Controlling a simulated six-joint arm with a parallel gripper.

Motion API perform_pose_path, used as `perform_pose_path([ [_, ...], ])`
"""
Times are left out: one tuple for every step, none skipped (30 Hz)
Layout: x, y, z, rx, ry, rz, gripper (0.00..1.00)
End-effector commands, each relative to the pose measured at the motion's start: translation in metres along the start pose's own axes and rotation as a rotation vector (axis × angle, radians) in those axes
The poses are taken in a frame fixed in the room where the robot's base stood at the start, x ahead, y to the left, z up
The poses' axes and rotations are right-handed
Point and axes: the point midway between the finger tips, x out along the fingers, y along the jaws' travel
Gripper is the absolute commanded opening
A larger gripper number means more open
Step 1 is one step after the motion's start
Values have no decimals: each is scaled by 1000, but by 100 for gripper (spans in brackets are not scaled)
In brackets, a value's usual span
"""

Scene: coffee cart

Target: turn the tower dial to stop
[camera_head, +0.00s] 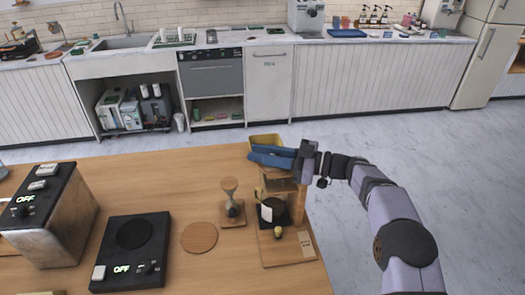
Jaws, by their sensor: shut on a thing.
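The tower is a wooden stand (300,206) at the right end of the wooden table. It rises from a wooden base (292,250) with a small label at its front corner. My gripper (268,157), with blue fingers, is at the top of the tower, reaching in from the right. The fingers point left and are shut on the tower dial. The dial itself is hidden by the fingers, so its setting cannot be read. A dark round piece and a white piece (266,210) sit low in the tower, under the gripper.

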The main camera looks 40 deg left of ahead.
Motion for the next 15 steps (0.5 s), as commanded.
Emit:
perform_pose_path([
  [0,0,-2,-4,4,-15,0],
  [0,0,-2,-4,3,-24,0],
  [0,-1,-2,-3,3,-34,0],
  [0,-1,-2,-5,4,-43,0],
  [0,-1,-2,-4,4,-50,0],
  [0,-2,-2,-3,4,-58,0],
  [0,-2,-2,-4,4,-64,0],
  [0,-2,-2,-5,4,-70,0],
  [0,-3,-2,-4,4,-78,0],
  [0,-3,-2,-4,4,-82,0],
  [0,-3,-2,-4,4,-86,0],
  [0,-3,-3,-5,4,-90,0],
  [0,-3,-3,-4,4,-93,0],
  [0,-3,-3,-4,5,-95,0],
  [0,-3,-3,-4,5,-98,0],
])
